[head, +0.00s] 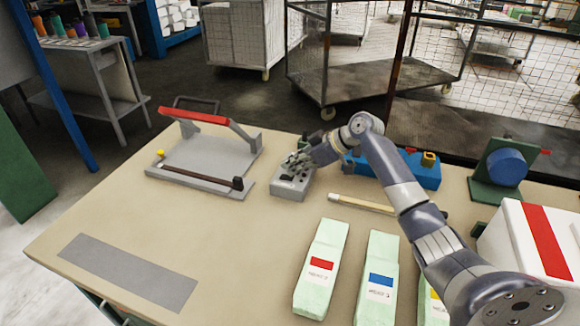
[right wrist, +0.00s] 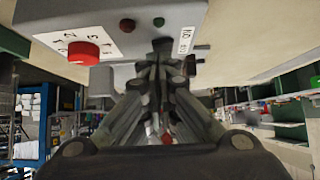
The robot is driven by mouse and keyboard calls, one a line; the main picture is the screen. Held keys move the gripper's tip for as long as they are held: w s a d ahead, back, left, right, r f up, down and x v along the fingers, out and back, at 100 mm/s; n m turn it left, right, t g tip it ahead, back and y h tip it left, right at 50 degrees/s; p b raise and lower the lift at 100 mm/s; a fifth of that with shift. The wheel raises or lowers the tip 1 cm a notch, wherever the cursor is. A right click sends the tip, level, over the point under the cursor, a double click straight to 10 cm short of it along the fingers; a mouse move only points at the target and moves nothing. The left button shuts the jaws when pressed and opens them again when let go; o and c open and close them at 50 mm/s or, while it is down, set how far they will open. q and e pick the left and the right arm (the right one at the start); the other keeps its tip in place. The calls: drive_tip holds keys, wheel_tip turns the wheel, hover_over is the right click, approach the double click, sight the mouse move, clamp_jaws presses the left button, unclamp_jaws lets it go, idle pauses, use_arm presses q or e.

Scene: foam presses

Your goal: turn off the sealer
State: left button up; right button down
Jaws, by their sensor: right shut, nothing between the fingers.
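The sealer (head: 207,155) stands at the back left of the table, its red-topped bar (head: 195,116) raised. A grey control box (head: 288,188) sits to its right. In the right wrist view the box (right wrist: 240,14) fills the top, with a red knob (right wrist: 83,52) over a numbered plate, a dark red round part (right wrist: 127,26), a dark green one (right wrist: 158,22) and a white label (right wrist: 186,40). A small dark lever (right wrist: 201,47) sits by the label. My right gripper (head: 297,163) is shut and empty at the box; its fingertips (right wrist: 161,46) are left of the label. I cannot tell whether they touch.
Pale green packs with red (head: 321,264) and blue (head: 380,279) labels lie at the front. A wooden-handled tool (head: 362,204), a blue block (head: 420,170), a green stand (head: 489,192) and a white box (head: 508,240) are to the right. The table's front left holds a grey strip (head: 128,271).

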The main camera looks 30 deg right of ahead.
drive_tip(key=v, duration=1.1)
